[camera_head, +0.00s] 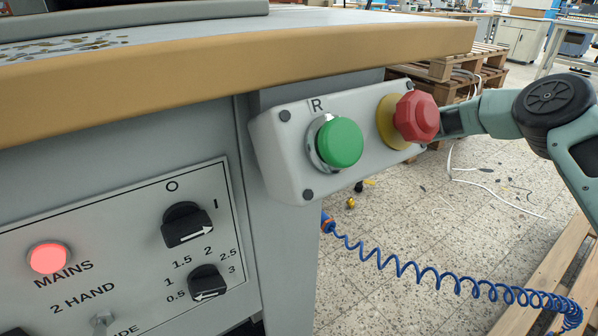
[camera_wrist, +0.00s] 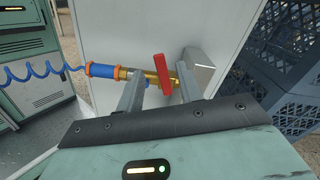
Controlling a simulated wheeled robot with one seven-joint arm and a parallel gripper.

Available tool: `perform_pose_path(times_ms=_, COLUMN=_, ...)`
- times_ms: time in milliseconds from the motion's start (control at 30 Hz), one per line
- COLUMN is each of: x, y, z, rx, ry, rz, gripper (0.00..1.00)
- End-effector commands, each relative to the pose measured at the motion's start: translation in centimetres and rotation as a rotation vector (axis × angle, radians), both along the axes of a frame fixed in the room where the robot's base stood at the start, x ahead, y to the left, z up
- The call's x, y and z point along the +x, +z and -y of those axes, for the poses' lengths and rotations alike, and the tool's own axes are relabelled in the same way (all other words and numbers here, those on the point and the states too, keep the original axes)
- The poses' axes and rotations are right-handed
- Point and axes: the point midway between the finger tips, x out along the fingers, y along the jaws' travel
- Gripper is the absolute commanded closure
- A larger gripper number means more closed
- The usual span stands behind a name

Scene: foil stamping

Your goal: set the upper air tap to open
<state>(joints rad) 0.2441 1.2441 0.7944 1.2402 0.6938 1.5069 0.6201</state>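An air tap with a brass body (camera_wrist: 150,76) and a red lever (camera_wrist: 163,84) shows in the wrist view, in front of a pale panel. The lever stands nearly upright in the picture, across the line of the body. A blue hose fitting with an orange collar (camera_wrist: 88,69) joins it at the left. My gripper (camera_wrist: 161,76) is open, with one finger on each side of the lever and visible gaps to both. Only one tap is seen; I cannot tell whether it is the upper one. In the head view my gripper and the tap are hidden behind the button box.
A blue coiled hose (camera_wrist: 38,71) runs left from the tap. A grey metal block (camera_wrist: 199,67) sits just right of it, and blue crates (camera_wrist: 272,85) stand further right. In the head view, the button box (camera_head: 286,157) with a red stop button (camera_head: 417,117) is near my arm.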

Motion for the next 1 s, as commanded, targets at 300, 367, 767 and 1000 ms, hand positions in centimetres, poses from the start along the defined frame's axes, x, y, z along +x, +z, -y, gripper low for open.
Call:
perform_pose_path(times_ms=300, x=-3.2, y=-0.1, z=-4.6, rx=0.0, ry=0.001, rz=0.0, gripper=0.64)
perform_pose_path(times_ms=367, x=-3.5, y=-0.1, z=-5.2, rx=0.001, ry=0.0, rz=-0.001, gripper=0.64)
perform_pose_path(times_ms=767, x=-4.0, y=0.0, z=-5.9, rx=0.001, ry=-0.001, rz=0.001, gripper=0.64)
perform_pose_path(times_ms=1000, x=-4.0, y=0.0, z=-5.9, rx=0.0, ry=-0.001, rz=0.0, gripper=1.0)
